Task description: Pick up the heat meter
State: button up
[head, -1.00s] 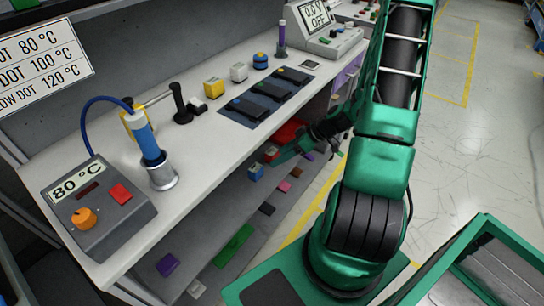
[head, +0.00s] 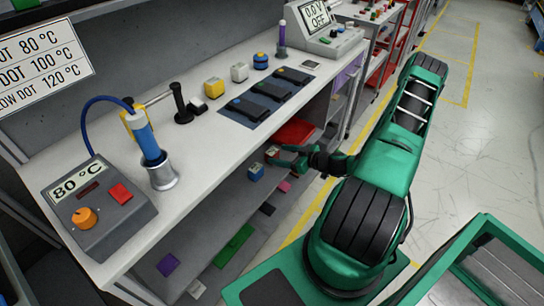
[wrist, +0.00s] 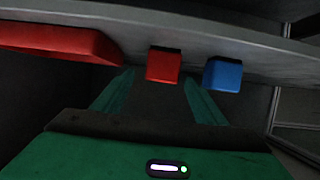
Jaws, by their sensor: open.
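No object is plainly marked as a heat meter. A grey box (head: 98,205) with an "80 °C" display, an orange knob and a red button stands at the near left of the bench, away from my gripper. My gripper (head: 283,156) reaches into the lower shelf under the bench. In the wrist view my gripper (wrist: 158,95) is open and empty. A small red block (wrist: 163,65) is ahead, in line with the gap between the fingers; it also shows in the head view (head: 271,152). A blue block (wrist: 223,74) is just right of it.
A larger red object (wrist: 65,42) lies left of the red block on the shelf. The bench top (head: 205,160) is above the gripper, with its front edge close to my arm. Black modules (head: 270,92) lie on the bench. The floor (head: 465,145) at right is clear.

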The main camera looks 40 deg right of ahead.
jog(key=x, duration=0.9)
jog(key=shift+a, duration=0.1)
jog(key=shift+r, duration=0.1)
jog(key=c, duration=1.2)
